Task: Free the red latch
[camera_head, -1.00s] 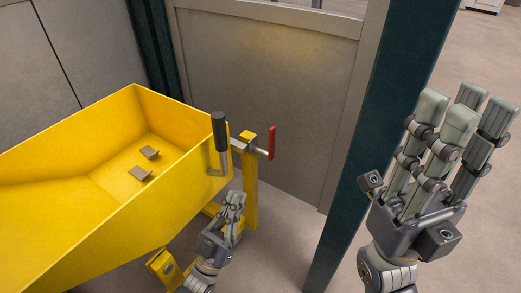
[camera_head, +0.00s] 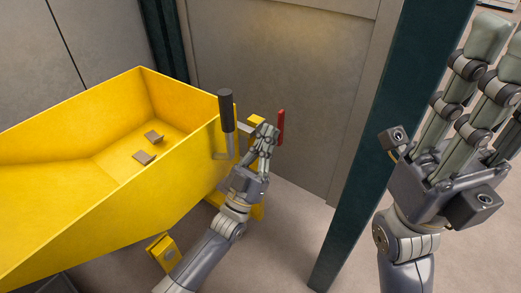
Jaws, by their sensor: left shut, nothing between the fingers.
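The red latch (camera_head: 281,127) is a slim upright red handle at the end of a short bar, by the right corner of the yellow bin (camera_head: 165,195). My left gripper (camera_head: 268,131) is shut and empty, its fingertips pointing up just left of the latch. I cannot tell whether they touch it. The gripper hides most of the latch's bar and part of the yellow post (camera_head: 257,121) behind. My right gripper (camera_head: 498,60) is large and close at the right, its fingers raised, apart and empty; they are partly cut off by the frame edge.
A black-gripped lever (camera_head: 226,110) stands at the bin's right corner, close to my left gripper. Two small brown pieces (camera_head: 144,158) lie in the bin. A dark green post (camera_head: 385,150) stands between my two grippers. A grey panel (camera_head: 275,65) is behind the latch.

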